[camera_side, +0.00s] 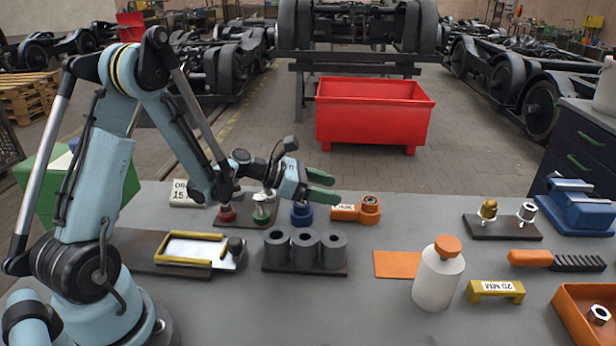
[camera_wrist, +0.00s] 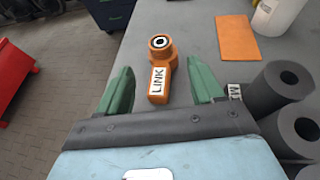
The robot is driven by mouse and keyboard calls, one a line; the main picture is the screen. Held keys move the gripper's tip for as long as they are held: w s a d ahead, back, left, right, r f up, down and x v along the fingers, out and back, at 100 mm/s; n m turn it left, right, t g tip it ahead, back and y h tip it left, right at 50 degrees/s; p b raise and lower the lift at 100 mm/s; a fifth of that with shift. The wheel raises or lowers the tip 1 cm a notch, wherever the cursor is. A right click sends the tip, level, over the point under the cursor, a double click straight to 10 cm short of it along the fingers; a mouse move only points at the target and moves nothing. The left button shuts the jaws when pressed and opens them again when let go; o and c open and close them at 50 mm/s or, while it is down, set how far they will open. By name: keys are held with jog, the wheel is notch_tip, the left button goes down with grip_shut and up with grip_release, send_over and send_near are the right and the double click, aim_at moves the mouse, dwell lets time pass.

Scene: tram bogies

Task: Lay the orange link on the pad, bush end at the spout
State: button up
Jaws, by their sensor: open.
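The orange link (camera_side: 350,212) lies on the grey bench, with its ringed bush end at the right in the side view. In the wrist view the link (camera_wrist: 161,75) has a white LINK label, and its bush end points away from me. My gripper (camera_side: 325,186) is open and empty, just left of and above the link. In the wrist view the plain end shows between the green fingers of my gripper (camera_wrist: 160,75). A flat orange pad (camera_side: 395,265) lies bare nearer the front. A white bottle (camera_side: 436,284) with an orange cap stands at its right; I cannot make out a spout.
A block of grey cylinders (camera_side: 305,252) stands left of the pad. A yellow-framed tray (camera_side: 185,250) is further left. Red, green and blue pieces (camera_side: 302,214) stand left of the link. A brush (camera_side: 555,261), yellow bridge (camera_side: 494,291) and orange bin (camera_side: 580,322) are at right.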

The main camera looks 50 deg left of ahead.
jog(key=s+d+r+m+g+y, duration=0.1)
jog(key=s+d+r+m, duration=0.1)
jog(key=s+m, duration=0.2)
jog(key=s+d+r+m+g+y, duration=0.1)
jog(key=s+m, duration=0.3)
jog(key=m, duration=0.6)
jog(key=s+d+r+m+g+y, duration=0.2)
jog(key=s+r+m+y, duration=0.1)
jog(key=m, duration=0.4)
jog(key=shift+s+d+r, duration=0.3)
jog(key=shift+s+d, duration=0.1)
jog(key=shift+s, duration=0.35)
jog(key=s+m, duration=0.1)
jog(key=m, duration=0.1)
jog(key=s+m+y, duration=0.1)
jog(key=m, duration=0.1)
jog(key=s+m+y, duration=0.1)
jog(key=m, duration=0.1)
jog(key=shift+s+a+r, duration=0.2)
jog(key=shift+s+r, duration=0.05)
jog(key=shift+s, duration=0.15)
jog(key=shift+s+a+r+m+y, duration=0.15)
jog(key=shift+s+m, duration=0.15)
jog(key=shift+m, duration=0.25)
jog(key=shift+s+a+f+m+y, duration=0.15)
jog(key=shift+s+m, duration=0.1)
jog(key=shift+m, duration=0.3)
jog(key=shift+d+r, duration=0.1)
jog(key=shift+c, duration=0.3)
